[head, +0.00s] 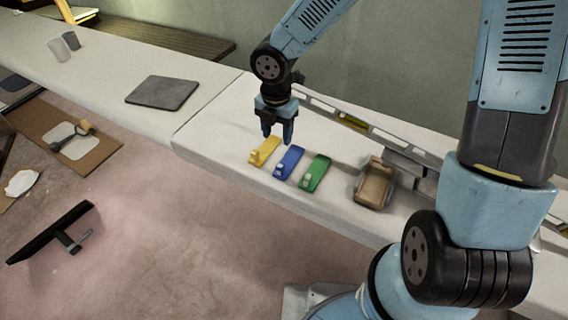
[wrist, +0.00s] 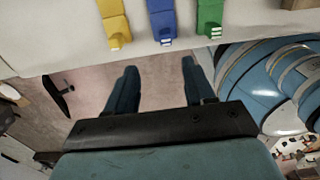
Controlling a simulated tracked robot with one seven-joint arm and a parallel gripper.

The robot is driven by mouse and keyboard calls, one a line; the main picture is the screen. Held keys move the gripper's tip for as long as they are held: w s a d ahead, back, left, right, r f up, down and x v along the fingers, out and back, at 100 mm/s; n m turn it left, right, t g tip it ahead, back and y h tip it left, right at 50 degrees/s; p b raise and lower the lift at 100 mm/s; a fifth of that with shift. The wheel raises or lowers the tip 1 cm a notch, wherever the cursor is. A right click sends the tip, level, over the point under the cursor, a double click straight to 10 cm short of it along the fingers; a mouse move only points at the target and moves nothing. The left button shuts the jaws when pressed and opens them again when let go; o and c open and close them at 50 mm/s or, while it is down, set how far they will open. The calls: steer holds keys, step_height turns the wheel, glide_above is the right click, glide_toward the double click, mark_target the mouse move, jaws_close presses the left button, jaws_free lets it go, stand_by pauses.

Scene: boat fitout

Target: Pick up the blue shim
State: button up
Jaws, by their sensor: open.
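The blue shim (head: 288,163) lies on the white bench top, between the yellow shim (head: 264,151) on its left and the green shim (head: 315,173) on its right. In the wrist view the blue shim (wrist: 161,20) is at the top, with the yellow shim (wrist: 114,22) to the left and the green shim (wrist: 209,16) to the right. My gripper (head: 277,142) is open and empty, pointing down above the bench by the yellow and blue shims. Its fingers (wrist: 158,80) show apart in the wrist view, clear of every shim.
A tan-lined grey tray (head: 362,190) sits right of the green shim. A long metal level (head: 370,130) lies behind the shims. A dark flat pad (head: 162,92) and two cups (head: 66,44) are farther left. The bench's front edge runs close by the shims.

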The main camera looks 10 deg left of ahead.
mark_target(281, 163)
step_height(281, 163, down, 8)
steer(key=shift+d+f, duration=0.25)
steer(key=shift+f, duration=0.7)
steer(key=shift+d+f, duration=0.25)
steer(key=shift+f, duration=1.6)
steer(key=shift+c, duration=0.2)
jaws_close()
steer(key=shift+r, duration=0.1)
